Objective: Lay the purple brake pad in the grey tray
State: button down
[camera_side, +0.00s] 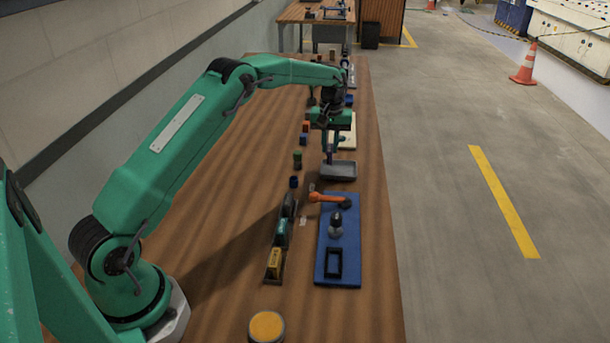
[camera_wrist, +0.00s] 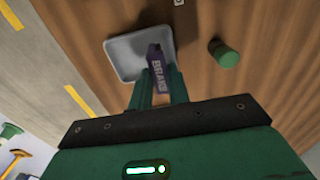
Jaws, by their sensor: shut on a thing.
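The purple brake pad (camera_wrist: 157,68), marked "BRAKE", is between the fingers of my gripper (camera_wrist: 160,86) in the wrist view. The gripper is shut on it. The grey tray (camera_wrist: 122,50) lies beyond the fingertips, with the pad's far end overlapping it in this view. In the side view my gripper (camera_side: 329,158) points down at the back edge of the grey tray (camera_side: 339,172). I cannot make out the pad there, nor tell whether it touches the tray floor. The part of the tray that I see looks empty.
A green-topped cylinder (camera_wrist: 225,54) stands right of the tray in the wrist view. In the side view a blue board (camera_side: 328,268) with an orange-handled tool (camera_side: 324,197) lies nearer the camera. A rack with a yellow block (camera_side: 274,263) stands left of it. A cream board (camera_side: 346,136) lies behind.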

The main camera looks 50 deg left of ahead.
aim_at(330, 148)
jog(key=shift+f, duration=1.8)
jog(key=shift+f, duration=0.1)
jog(key=c, duration=1.3)
grip_release()
jog(key=shift+f, duration=0.1)
notch_tip(330, 148, up, 12)
jog(key=shift+r, duration=0.2)
